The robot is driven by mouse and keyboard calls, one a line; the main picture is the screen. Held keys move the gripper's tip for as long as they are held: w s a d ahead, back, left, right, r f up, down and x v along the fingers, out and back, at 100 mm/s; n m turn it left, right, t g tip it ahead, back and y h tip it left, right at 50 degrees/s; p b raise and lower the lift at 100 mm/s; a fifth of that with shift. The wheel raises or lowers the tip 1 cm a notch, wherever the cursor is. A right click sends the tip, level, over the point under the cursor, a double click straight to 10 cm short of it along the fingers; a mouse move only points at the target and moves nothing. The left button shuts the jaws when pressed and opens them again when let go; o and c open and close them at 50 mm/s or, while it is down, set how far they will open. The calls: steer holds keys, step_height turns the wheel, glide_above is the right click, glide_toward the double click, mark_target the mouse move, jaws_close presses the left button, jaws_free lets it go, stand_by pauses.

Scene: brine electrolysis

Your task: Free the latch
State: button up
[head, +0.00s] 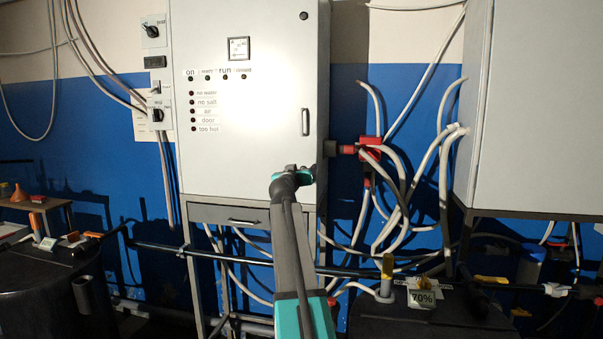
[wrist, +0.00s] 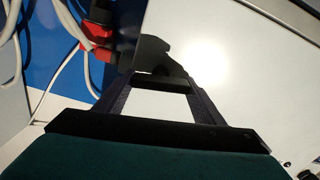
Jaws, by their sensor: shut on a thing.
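The tall light-grey cabinet (head: 252,100) has a door with a small upright grey handle plate (head: 305,122) near its right edge. My gripper (head: 308,174) is in front of the lower right of that door, partly hidden by its own wrist. In the wrist view my gripper (wrist: 162,90) has both fingers against a short dark bar (wrist: 162,83) close to the pale door. The bar looks like the latch, but its shape is mostly hidden. A dark shadow lies on the door just beyond the fingertips.
A red plug (head: 371,148) with thick grey cables sticks out beside the cabinet's right side. A second grey cabinet (head: 538,110) hangs at the right. A dark tank with a 70% sign (head: 422,298) stands lower right. A drawer (head: 230,215) lies below the door.

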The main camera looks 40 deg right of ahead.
steer(key=n, duration=0.4)
steer(key=shift+w+a, duration=0.1)
steer(key=shift+w, duration=0.05)
steer(key=n, duration=0.4)
steer(key=shift+p, duration=0.3)
steer(key=n+p, duration=0.2)
steer(key=n, duration=0.2)
steer(key=shift+w+a, duration=0.1)
steer(key=n, duration=0.2)
steer(key=n+p, duration=0.1)
steer(key=shift+f+n+p, duration=0.2)
steer(key=shift+n+p, duration=0.1)
steer(key=shift+n, duration=0.1)
steer(key=o, duration=1.1)
steer(key=shift+f, duration=0.1)
steer(key=shift+c, duration=0.2)
steer(key=shift+a, duration=0.1)
steer(key=shift+s+a, duration=0.4)
steer(key=b+v, duration=0.2)
steer(key=v, duration=1)
steer(key=shift+a, duration=0.3)
